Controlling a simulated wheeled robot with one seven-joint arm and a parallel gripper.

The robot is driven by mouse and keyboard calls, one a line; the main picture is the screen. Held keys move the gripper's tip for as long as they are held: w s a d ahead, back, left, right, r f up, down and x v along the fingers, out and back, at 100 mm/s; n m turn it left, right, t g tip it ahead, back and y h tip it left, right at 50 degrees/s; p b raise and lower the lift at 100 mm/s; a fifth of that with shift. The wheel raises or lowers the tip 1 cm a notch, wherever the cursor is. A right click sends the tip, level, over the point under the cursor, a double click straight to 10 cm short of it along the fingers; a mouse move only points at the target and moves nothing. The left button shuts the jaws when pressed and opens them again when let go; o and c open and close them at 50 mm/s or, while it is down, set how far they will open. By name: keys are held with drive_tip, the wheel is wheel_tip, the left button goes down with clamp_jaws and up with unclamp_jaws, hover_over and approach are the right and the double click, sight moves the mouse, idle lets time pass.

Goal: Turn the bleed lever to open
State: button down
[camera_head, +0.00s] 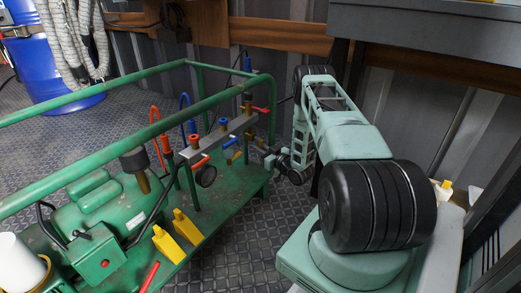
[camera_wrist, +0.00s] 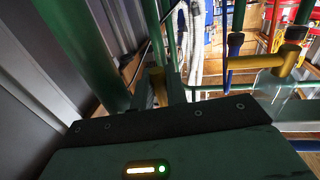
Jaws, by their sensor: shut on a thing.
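A grey manifold bar (camera_head: 216,136) with brass valves is mounted on the green frame in the head view. It carries a red lever (camera_head: 262,110), a blue lever (camera_head: 229,142), an orange lever (camera_head: 200,163) and a small yellow lever (camera_head: 236,157). My gripper (camera_head: 268,152) is low at the bar's right end, just right of the yellow lever. In the wrist view my gripper (camera_wrist: 159,92) has its fingers close around a yellow-brown piece (camera_wrist: 158,87), apparently the bleed lever. Its full shape and angle are hidden by the fingers and the gripper body.
Green frame tubes (camera_head: 262,82) run above and beside the manifold. A brass fitting (camera_wrist: 270,61) is to the right in the wrist view. Two yellow wedge-shaped items (camera_head: 178,236) are on the green base. A corrugated wall is close on the right.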

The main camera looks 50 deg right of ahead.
drive_tip(key=shift+s+f, duration=0.1)
drive_tip(key=c, duration=1.5)
unclamp_jaws()
